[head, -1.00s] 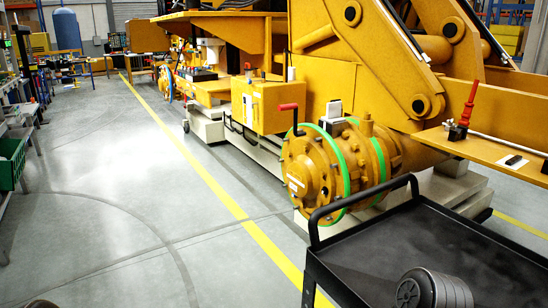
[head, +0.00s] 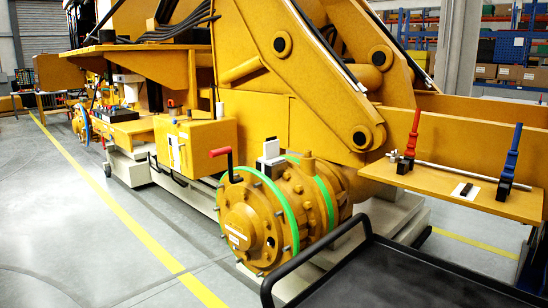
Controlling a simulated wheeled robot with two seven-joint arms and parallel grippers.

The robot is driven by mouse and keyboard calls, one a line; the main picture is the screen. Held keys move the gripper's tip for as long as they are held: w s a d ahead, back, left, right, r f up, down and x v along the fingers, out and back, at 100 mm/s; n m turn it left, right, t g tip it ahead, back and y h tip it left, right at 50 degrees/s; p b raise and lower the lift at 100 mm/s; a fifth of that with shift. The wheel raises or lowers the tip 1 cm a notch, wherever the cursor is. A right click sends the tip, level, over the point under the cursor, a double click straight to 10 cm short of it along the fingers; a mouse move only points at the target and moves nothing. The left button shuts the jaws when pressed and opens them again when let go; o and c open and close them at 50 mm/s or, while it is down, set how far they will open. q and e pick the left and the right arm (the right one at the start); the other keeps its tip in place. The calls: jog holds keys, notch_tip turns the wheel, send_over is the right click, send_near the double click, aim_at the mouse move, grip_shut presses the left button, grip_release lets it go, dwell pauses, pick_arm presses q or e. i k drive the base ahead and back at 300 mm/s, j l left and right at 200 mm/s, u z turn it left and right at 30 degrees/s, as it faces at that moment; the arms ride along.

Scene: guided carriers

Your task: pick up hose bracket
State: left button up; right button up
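I cannot tell for certain which thing is the hose bracket. A small black part (head: 466,190) lies on a white patch on the yellow ledge (head: 430,184) at the right. A white and grey block (head: 270,161) sits on top of the yellow wheel hub (head: 258,225) with green bands. Neither of my grippers is in view.
A red-handled clamp (head: 410,142) and a blue-handled clamp (head: 513,155) stand on the ledge, with a metal rod between them. A black cart (head: 385,285) with a raised handle stands in front. Grey floor beside the yellow line (head: 130,225) is clear.

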aim_at(271, 148)
jog(key=k, duration=0.45)
jog(key=k+z, duration=0.3)
jog(key=i+z, duration=0.1)
jog(key=z, duration=2.15)
jog(key=j+z, duration=0.2)
jog(key=k+j, duration=0.15)
jog(key=j, duration=0.4)
jog(key=k+j, duration=0.15)
jog(key=j, duration=0.35)
jog(key=k+j, duration=0.15)
jog(key=j, duration=0.4)
jog(key=k+j, duration=0.15)
jog(key=j, duration=0.4)
jog(key=k+j, duration=0.15)
jog(key=j, duration=0.4)
jog(key=k+j, duration=0.2)
jog(key=j, duration=0.3)
jog(key=k+j, duration=0.15)
jog(key=j, duration=0.4)
jog(key=k+j, duration=0.15)
jog(key=j, duration=0.4)
